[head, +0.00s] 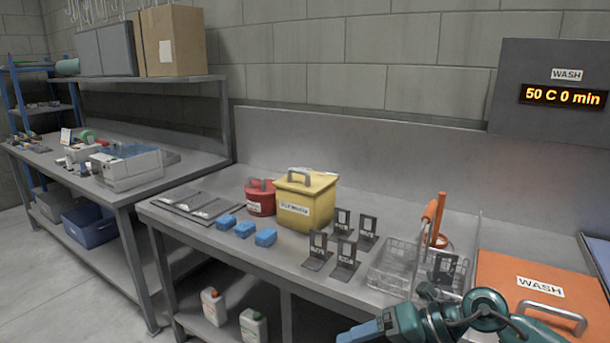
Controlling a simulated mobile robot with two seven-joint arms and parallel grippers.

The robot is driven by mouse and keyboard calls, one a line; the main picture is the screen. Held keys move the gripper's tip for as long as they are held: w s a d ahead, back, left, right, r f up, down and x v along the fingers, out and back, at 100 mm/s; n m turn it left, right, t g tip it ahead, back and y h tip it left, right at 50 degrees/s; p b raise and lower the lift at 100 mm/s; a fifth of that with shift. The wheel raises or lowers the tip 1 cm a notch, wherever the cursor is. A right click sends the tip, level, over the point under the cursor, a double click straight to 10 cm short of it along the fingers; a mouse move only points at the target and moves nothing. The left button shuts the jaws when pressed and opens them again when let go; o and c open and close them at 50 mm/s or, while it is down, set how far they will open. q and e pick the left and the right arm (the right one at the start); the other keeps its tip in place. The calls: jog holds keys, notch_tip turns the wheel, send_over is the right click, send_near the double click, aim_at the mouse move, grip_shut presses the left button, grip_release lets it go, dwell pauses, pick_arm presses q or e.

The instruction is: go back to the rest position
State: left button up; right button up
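My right arm comes in at the bottom right of the head view, in front of the bench's front edge. The blue and teal end of it, my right gripper (362,333), is at the bottom edge of the picture and partly cut off. I cannot tell whether its fingers are open or shut, and I see nothing held in it. My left gripper and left arm are not in view.
The bench holds a yellow box (306,202), a red can (260,199), blue blocks (244,229), several black stands (318,252), a wire basket (396,267) and an orange-handled tool (429,212). An orange WASH lid (540,287) lies right, near my arm.

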jog(key=s+a+r+m+t+y, duration=0.2)
jog(key=s+a+r+m+y, duration=0.15)
jog(key=a+y, duration=0.3)
jog(key=s+d+f+m+t+h+p, duration=0.1)
jog(key=d+f+m+t+h, duration=0.4)
jog(key=m, duration=0.7)
jog(key=s+d+f+m+t+h+p, duration=0.1)
jog(key=d+f+m+t+h, duration=0.2)
jog(key=f+m+t+h, duration=0.65)
jog(key=s+d+f+m+g, duration=0.2)
jog(key=s+f+m+g, duration=0.5)
jog(key=s, duration=0.3)
jog(key=shift+d+m+g, duration=0.35)
jog(key=shift+m, duration=0.35)
